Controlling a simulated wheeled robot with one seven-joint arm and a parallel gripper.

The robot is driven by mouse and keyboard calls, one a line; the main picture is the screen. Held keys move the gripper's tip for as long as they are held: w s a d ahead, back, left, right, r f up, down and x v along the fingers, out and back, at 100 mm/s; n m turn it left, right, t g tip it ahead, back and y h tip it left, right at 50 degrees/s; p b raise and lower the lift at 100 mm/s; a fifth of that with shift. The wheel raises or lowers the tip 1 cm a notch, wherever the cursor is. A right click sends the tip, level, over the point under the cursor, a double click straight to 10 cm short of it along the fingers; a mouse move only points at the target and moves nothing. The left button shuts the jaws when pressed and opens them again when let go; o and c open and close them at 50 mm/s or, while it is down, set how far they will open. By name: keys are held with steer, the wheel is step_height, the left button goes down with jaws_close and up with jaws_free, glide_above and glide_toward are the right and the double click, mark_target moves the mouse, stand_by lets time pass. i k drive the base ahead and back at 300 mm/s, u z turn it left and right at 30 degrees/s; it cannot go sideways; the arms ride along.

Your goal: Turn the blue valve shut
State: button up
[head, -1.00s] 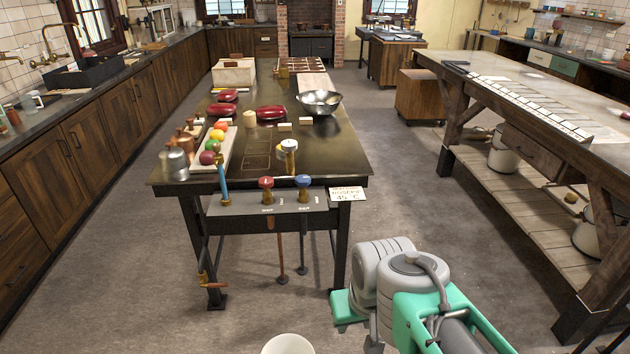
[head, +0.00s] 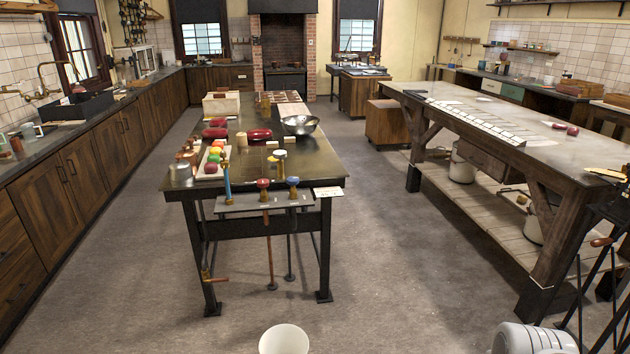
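The blue valve (head: 293,182) has a small blue round handle on a brass-coloured body. It stands on the grey panel (head: 237,205) at the front edge of the dark table (head: 251,165), near its right corner. A dark pipe drops below it toward the floor. The red valve (head: 263,185) stands just left of it, with a copper-coloured pipe below. How far the blue valve is turned is too small to tell. My gripper is not in view.
A white round vessel (head: 284,340) stands at the bottom, in front of the table. A blue upright pipe (head: 227,182) rises at the panel's left. A workbench (head: 480,120) and a ribbed white object (head: 535,340) are at the right. Floor between table and workbench is clear.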

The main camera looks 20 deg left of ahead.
mark_target(293, 181)
steer(key=z, duration=0.25)
steer(key=i, duration=1.55)
steer(key=u, duration=0.3)
steer(key=i, duration=1)
steer(key=u, duration=1.5)
steer(key=i, duration=0.8)
steer(key=u, duration=0.85)
